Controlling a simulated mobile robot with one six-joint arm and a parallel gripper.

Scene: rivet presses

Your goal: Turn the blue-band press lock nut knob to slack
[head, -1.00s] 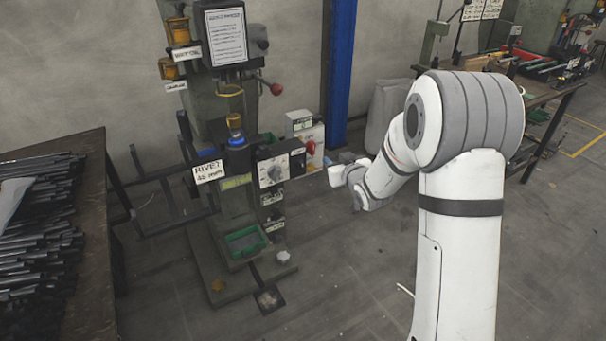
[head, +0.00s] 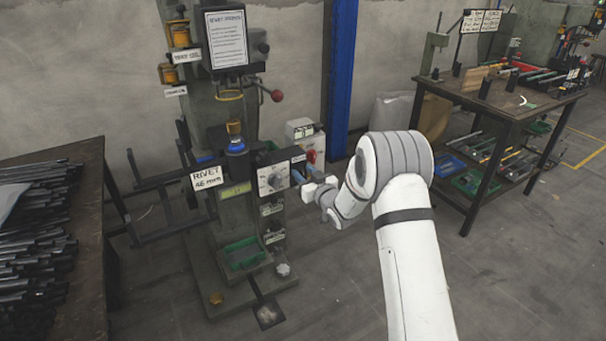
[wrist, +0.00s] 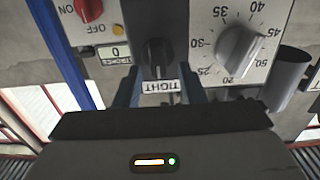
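The blue-band press (head: 222,120) stands left of my arm in the head view, with a blue band (head: 236,146) on its ram. In the wrist view, which looks upside down, the black lock nut knob (wrist: 157,52) sits on a grey panel with its bar pointing along the picture's vertical. A label reading TIGHT (wrist: 158,87) lies just below it in the picture. My gripper (wrist: 160,82) is open, with its two blue-grey fingers on either side of the knob and label and gaps showing. In the head view my gripper (head: 304,184) is at the press's right side; the knob is hidden there.
A white numbered dial (wrist: 237,45) with a grey knob sits right beside the lock nut knob in the wrist view. A red ON/OFF switch (wrist: 88,10) and a small 0 counter (wrist: 115,54) are on its left. A blue post (head: 340,80) stands behind; a workbench (head: 510,108) is far right.

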